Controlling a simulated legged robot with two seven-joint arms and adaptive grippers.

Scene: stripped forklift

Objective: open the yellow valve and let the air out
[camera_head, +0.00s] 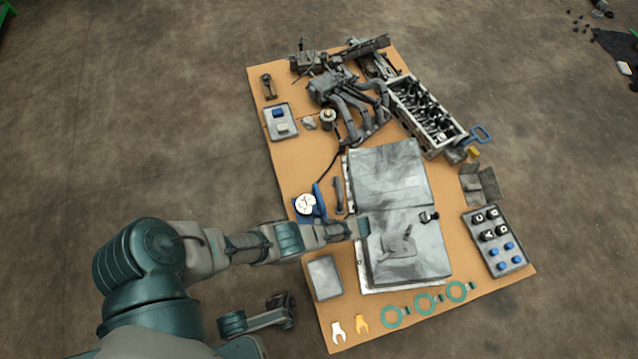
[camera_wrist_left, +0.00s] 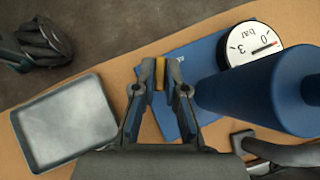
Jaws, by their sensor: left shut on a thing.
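The yellow valve (camera_wrist_left: 160,74) is a small yellow bar between my left gripper's fingertips in the left wrist view, over a blue plate. My left gripper (camera_wrist_left: 161,88) is shut on it. In the head view my left gripper (camera_head: 356,229) is above the cardboard near the grey panels, and the valve is hidden. A white pressure gauge (camera_wrist_left: 254,45) marked in bar has a red needle; its exact reading is unclear. It also shows in the head view (camera_head: 306,205). A blue cylinder (camera_wrist_left: 250,98) is right of the fingers. My right gripper (camera_head: 281,306) is off the cardboard's left edge.
A grey tray (camera_head: 323,278) lies below my left gripper.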

